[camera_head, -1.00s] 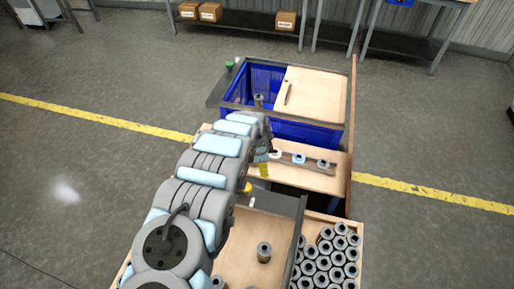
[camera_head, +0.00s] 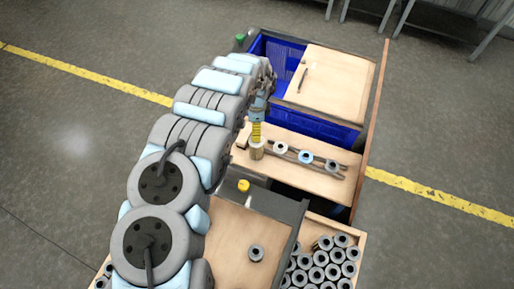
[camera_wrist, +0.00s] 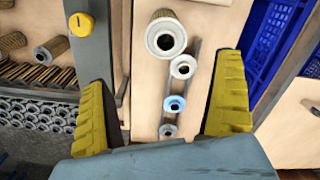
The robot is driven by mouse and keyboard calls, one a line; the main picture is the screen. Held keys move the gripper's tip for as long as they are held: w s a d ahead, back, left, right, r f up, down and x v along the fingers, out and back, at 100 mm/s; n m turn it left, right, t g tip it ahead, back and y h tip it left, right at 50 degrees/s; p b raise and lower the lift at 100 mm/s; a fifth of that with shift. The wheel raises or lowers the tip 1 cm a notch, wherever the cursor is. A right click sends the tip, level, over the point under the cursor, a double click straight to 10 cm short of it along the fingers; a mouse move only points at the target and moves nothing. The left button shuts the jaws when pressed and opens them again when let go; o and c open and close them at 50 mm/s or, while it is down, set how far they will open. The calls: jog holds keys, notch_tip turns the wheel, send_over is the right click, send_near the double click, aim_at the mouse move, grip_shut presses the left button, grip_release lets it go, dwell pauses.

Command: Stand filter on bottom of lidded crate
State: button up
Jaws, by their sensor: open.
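In the wrist view the filter (camera_wrist: 165,36) shows beyond the fingertips of my gripper (camera_wrist: 163,75), not clasped. The blue lidded crate (camera_head: 318,128) stands behind the shelf. Its wooden lid (camera_head: 335,85) covers the right part, with an opening at left. The crate wall (camera_wrist: 270,38) shows at right in the wrist view. My arm hides part of the opening.
A tall wooden panel (camera_head: 372,130) edges the right side.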

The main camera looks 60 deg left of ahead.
aim_at(257, 144)
notch_tip(257, 144, down, 9)
jog(key=b, duration=0.2)
jog(key=shift+r+b, duration=0.2)
jog(key=shift+b, duration=0.1)
jog(key=shift+a+f, duration=0.1)
jog(key=shift+w, duration=0.1)
jog(key=shift+a+f+b, duration=0.15)
jog(key=shift+f+b, duration=0.6)
jog(key=shift+f, duration=0.15)
jog(key=shift+a+f+b, duration=0.15)
jog(key=shift+f+b, duration=0.55)
jog(key=shift+f, duration=0.15)
jog(key=shift+d+f+b, duration=0.1)
jog(key=shift+f+b, duration=0.55)
jog(key=shift+f, duration=0.25)
jog(key=shift+r, duration=0.1)
jog(key=c, duration=1.3)
